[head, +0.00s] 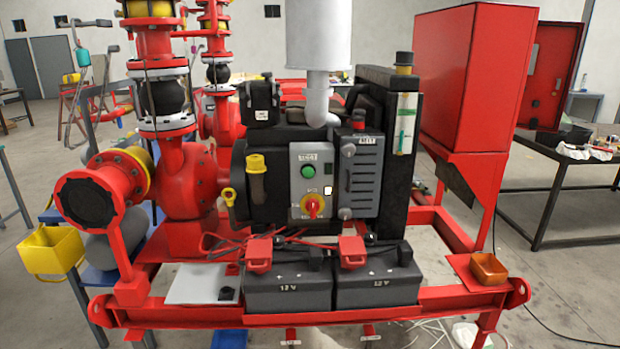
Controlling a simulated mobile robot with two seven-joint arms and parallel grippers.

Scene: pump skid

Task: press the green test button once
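The green test button (308,171) is a round green button on the upper part of a grey control panel (300,192) on the front of the engine. A small label sits just above it. Nothing covers the button. Neither of my grippers shows in the head view.
Two 12 V batteries (289,291) with red clamps sit below the panel on the red skid frame (420,298). A red pump (185,185) stands left. A red cabinet (470,75) stands right. A yellow bin (50,250) is far left.

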